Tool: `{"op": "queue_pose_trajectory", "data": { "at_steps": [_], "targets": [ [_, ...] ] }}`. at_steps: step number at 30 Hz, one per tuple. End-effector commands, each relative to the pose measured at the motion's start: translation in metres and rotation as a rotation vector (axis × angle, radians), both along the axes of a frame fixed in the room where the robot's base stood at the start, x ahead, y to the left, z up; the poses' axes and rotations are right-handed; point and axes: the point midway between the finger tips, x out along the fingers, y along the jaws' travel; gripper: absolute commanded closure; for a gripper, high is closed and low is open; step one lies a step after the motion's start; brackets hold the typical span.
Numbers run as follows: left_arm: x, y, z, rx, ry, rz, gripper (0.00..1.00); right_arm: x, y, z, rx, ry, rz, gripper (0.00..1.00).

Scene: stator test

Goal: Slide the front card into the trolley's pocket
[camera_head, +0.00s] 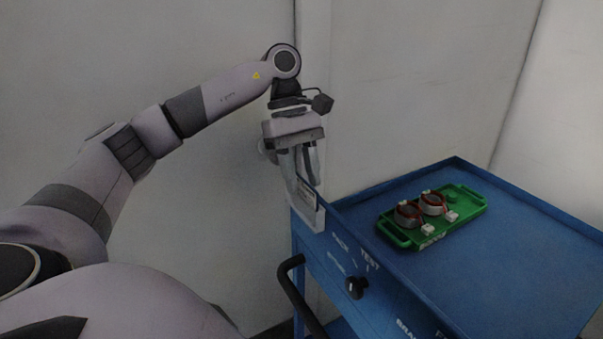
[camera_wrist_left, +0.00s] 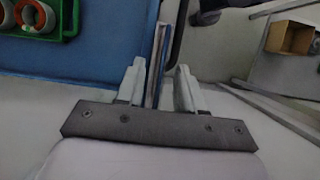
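A thin card (camera_head: 307,189) stands upright at the near left corner of the trolley (camera_head: 390,262). Its lower part meets the pale pocket (camera_head: 311,216) on the trolley's side; the lower edge looks to be inside the pocket, though the contact is too small to be sure. My left gripper (camera_head: 302,180) points down right above the pocket. In the left wrist view, the card and pocket show edge-on (camera_wrist_left: 159,52) between the fingertips of my left gripper (camera_wrist_left: 160,75). The fingers are apart, with a gap visible beside the card. My right gripper is out of view.
A green tray (camera_head: 397,235) with two copper-wound rings lies on the trolley's top. Pale walls stand behind. A brown box (camera_wrist_left: 290,38) shows in the left wrist view.

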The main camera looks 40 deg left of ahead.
Motion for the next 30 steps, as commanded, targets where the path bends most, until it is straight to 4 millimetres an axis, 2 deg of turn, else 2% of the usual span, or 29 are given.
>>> {"op": "queue_pose_trajectory", "data": {
  "at_steps": [5, 11, 15, 30],
  "targets": [
    [0.002, 0.005, 0.013, -0.001, -0.003, 0.001, 0.63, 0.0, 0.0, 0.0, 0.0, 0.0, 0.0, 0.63],
    [0.006, 0.017, 0.046, -0.001, -0.005, 0.001, 0.63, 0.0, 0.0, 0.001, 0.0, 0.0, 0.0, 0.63],
    [0.007, 0.023, 0.062, 0.0, -0.002, 0.001, 0.63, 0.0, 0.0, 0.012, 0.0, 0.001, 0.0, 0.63],
    [0.008, 0.026, 0.066, 0.0, 0.0, 0.0, 0.63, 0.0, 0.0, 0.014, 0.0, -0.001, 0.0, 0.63]
  ]
}}
